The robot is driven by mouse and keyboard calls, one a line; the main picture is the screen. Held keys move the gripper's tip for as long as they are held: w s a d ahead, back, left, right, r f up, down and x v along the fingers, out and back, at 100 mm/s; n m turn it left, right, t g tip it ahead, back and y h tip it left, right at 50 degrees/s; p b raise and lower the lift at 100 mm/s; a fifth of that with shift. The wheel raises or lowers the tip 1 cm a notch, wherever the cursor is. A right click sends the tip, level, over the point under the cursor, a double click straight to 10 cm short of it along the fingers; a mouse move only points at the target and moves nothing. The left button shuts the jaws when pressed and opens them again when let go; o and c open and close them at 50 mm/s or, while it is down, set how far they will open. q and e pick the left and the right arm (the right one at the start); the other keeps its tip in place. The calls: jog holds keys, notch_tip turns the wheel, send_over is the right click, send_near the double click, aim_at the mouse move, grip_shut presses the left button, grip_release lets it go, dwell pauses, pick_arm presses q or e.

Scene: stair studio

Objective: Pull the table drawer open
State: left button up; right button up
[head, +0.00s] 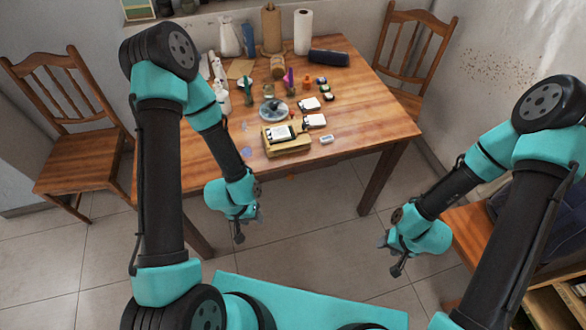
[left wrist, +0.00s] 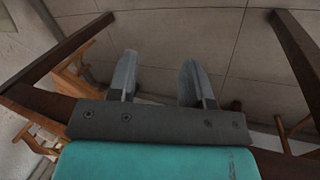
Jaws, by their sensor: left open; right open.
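The wooden table (head: 345,145) stands in front of me in the head view. Its front edge runs across the middle of the picture. A small orange-brown bit (head: 291,178) shows just below that edge; I cannot tell if it is part of the drawer. The drawer front itself is hidden under the tabletop. My left gripper (head: 241,228) hangs in front of and below the table edge, apart from it. In the left wrist view its two fingers (left wrist: 158,80) are spread with nothing between them. My right gripper (head: 390,258) is open, over the floor right of the table.
The tabletop holds a yellowish tray (head: 289,152), white cards, a grey plate (head: 273,112), bottles and paper rolls towards the back. A chair (head: 75,150) stands at the left, another (head: 405,60) at the back right. The tiled floor (head: 310,230) before the table is clear.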

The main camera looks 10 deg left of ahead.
pick_arm(q)
jog(key=shift+o, duration=0.8)
jog(key=n+t+y, duration=0.4)
jog(key=t+y, duration=0.9)
jog(key=t, duration=0.2)
send_near(291, 178)
jog(key=v, duration=0.8)
jog(key=shift+w+a+r, duration=0.15)
jog(key=shift+a+r, duration=0.1)
jog(key=shift+a, duration=0.1)
jog(key=x, duration=1.7)
jog(key=shift+w+d+f, duration=0.1)
jog(key=shift+w+f, duration=0.1)
jog(key=shift+w, duration=0.1)
jog(key=shift+c, duration=0.2)
